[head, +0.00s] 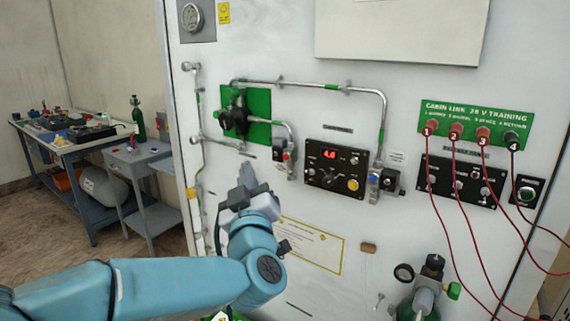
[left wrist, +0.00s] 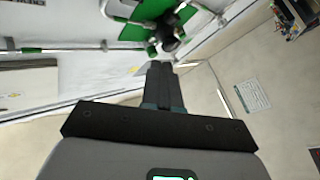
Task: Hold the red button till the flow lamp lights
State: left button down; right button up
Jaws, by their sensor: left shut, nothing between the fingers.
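My left gripper (head: 246,177) is in front of the white panel, below the green plate (head: 258,104) with its black valve (head: 236,117). Its fingers are shut with nothing between them and point toward the panel. A small red spot (head: 286,156), perhaps the red button, shows on a small fitting up and right of the fingertips, apart from them. In the left wrist view the closed fingers (left wrist: 162,75) point toward the black valve (left wrist: 170,38). I cannot make out the red button there. I cannot tell which part is the flow lamp. My right gripper is not in view.
A black control box (head: 335,170) with a red display and a yellow knob is right of the gripper. Metal pipes (head: 330,86) run above. Red cables (head: 462,215) hang at the right. A green bottle with a regulator (head: 428,285) stands low. A workbench (head: 75,150) is at left.

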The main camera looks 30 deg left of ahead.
aim_at(286, 157)
pick_arm(q)
jog(key=shift+w+d+f, duration=0.1)
jog(key=w+p, duration=0.3)
jog(key=w, duration=0.5)
jog(key=shift+w+d, duration=0.35)
jog(key=shift+w, duration=0.1)
dwell(1.9)
jog(key=shift+w, duration=0.4)
